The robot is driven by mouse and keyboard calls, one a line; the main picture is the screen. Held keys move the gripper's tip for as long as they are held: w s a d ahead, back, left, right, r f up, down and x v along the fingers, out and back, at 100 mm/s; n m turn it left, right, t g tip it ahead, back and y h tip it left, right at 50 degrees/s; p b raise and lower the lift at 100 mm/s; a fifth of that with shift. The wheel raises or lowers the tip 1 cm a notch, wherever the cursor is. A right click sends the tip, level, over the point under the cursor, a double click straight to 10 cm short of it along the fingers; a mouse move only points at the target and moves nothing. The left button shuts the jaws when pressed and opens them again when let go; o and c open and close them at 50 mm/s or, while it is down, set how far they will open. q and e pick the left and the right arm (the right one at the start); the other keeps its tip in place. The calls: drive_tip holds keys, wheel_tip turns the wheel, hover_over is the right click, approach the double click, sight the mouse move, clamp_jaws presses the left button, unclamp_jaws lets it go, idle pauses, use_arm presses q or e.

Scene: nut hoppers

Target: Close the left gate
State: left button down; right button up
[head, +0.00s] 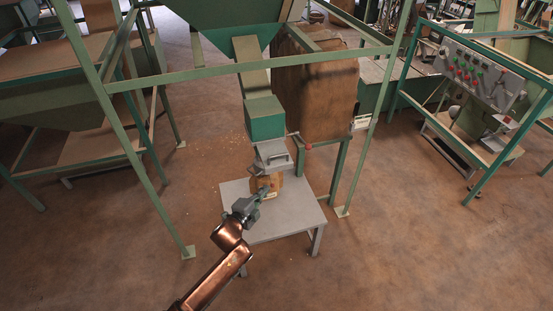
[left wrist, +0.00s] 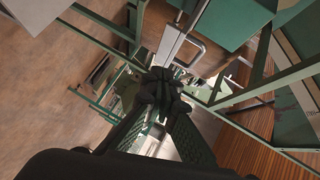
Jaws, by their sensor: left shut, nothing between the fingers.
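The green hopper (head: 222,25) stands on a green frame, and its chute ends in a green box (head: 265,118). Below that box is a grey metal gate (head: 271,151) with a bar handle; whether it is open or shut I cannot tell. In the left wrist view the grey handle (left wrist: 189,52) shows just beyond my fingers. My right gripper is out of sight.
The small grey table (head: 284,219) stands under the spout. Green frame posts (head: 130,135) flank the work area. A control panel (head: 480,75) stands far right. The foreground floor is clear.

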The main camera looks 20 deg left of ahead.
use_arm(q)
wheel_tip(320, 180, up, 6)
drive_tip(key=d+m, duration=0.1)
drive_tip(key=d, duration=0.1)
drive_tip(key=shift+t+h, duration=0.3)
drive_tip(key=shift+t, duration=0.1)
drive_tip(key=shift+w+a+x, duration=0.1)
drive_tip(key=shift+a+x, duration=0.4)
drive_tip(key=shift+x, duration=1.6)
drive_tip(key=shift+w+a+x, duration=0.1)
drive_tip(key=shift+a+x, duration=0.4)
drive_tip(key=shift+x, duration=1.6)
drive_tip(key=shift+w+a+x, duration=0.1)
drive_tip(key=shift+a+x, duration=0.4)
drive_tip(key=shift+x, duration=1.6)
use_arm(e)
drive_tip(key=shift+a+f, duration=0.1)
use_arm(q)
drive_tip(key=shift+r, duration=0.15)
